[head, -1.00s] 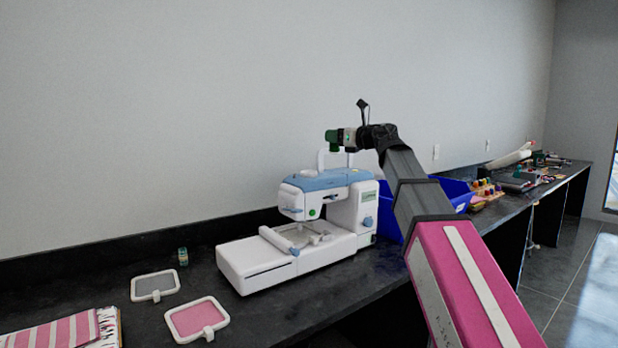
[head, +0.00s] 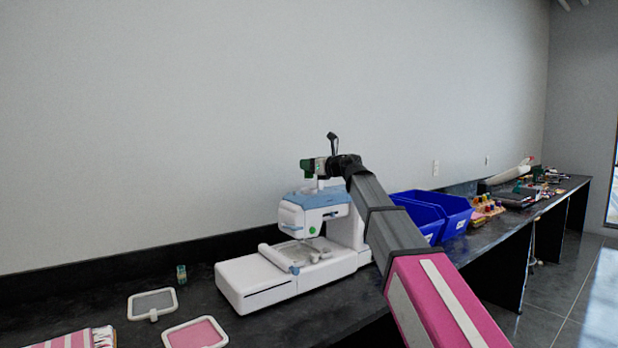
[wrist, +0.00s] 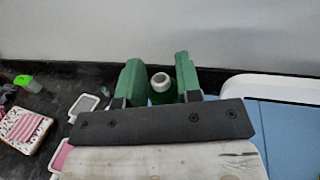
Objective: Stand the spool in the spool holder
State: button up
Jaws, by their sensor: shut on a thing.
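My gripper (head: 307,168) is raised over the top of the white and blue sewing machine (head: 315,200) in the head view. In the wrist view its two green fingers (wrist: 160,80) are shut on a spool (wrist: 160,84), with a pale ring-shaped end and green sides. The spool is upright between the fingers, its lower part hidden by the gripper body. A thin white upright (head: 320,185) stands on the machine top just under my gripper. I cannot tell whether this is the spool holder, or whether the spool touches it.
Blue bins (head: 455,212) stand right of the machine, with a rack of colourful small items (head: 485,209) beyond. Two framed pads, grey (head: 153,303) and pink (head: 195,334), and a small green item (head: 182,274) lie left. The wall is close behind.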

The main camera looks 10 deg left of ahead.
aim_at(309, 177)
jog(key=shift+f, duration=2.05)
jog(key=shift+f, duration=0.25)
jog(key=o, duration=0.9)
